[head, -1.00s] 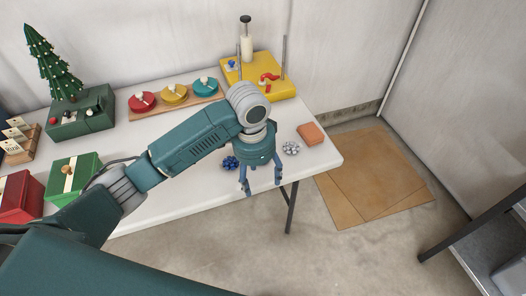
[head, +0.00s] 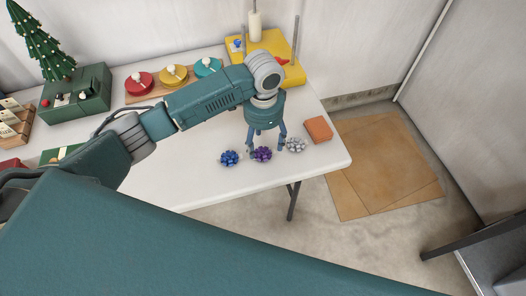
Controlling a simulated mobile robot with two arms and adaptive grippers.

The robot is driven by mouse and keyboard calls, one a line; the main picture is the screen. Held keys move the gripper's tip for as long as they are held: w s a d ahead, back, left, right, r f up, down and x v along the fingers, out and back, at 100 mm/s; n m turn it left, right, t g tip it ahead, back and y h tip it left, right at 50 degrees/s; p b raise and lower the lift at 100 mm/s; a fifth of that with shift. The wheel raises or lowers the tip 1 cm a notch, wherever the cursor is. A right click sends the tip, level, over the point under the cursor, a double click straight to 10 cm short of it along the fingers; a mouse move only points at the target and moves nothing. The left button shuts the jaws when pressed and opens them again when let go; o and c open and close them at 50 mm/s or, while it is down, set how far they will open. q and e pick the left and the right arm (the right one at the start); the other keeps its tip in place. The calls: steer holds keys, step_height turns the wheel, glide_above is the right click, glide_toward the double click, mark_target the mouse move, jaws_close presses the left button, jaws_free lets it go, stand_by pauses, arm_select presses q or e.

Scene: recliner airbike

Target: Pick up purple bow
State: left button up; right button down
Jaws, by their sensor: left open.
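The purple bow (head: 262,154) lies on the white table (head: 200,187) near its right end. A blue bow (head: 229,158) is to its left and a silver bow (head: 296,145) is to its right. My left gripper (head: 265,149) points down at the purple bow, its fingers apart on either side of it in the picture. It is open; whether the fingers touch the bow I cannot tell. My right gripper is not in view.
An orange block (head: 318,130) sits at the table's right end. A yellow stand (head: 285,47), colored round tins (head: 173,76) and a green box with a small tree (head: 75,100) stand at the back. The front right tabletop is clear.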

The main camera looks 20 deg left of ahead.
mark_target(263, 150)
arm_select(q)
step_height(263, 150, down, 4)
steer(key=shift+r+p, duration=0.1)
steer(key=shift+p, duration=0.2)
steer(key=shift+a+f, duration=0.1)
steer(key=shift+f, duration=0.35)
steer(key=c, duration=0.8)
steer(key=shift+c, duration=0.2)
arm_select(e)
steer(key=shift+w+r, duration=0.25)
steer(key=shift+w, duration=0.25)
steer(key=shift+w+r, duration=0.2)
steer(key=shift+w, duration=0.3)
arm_select(q)
steer(key=shift+r, duration=0.1)
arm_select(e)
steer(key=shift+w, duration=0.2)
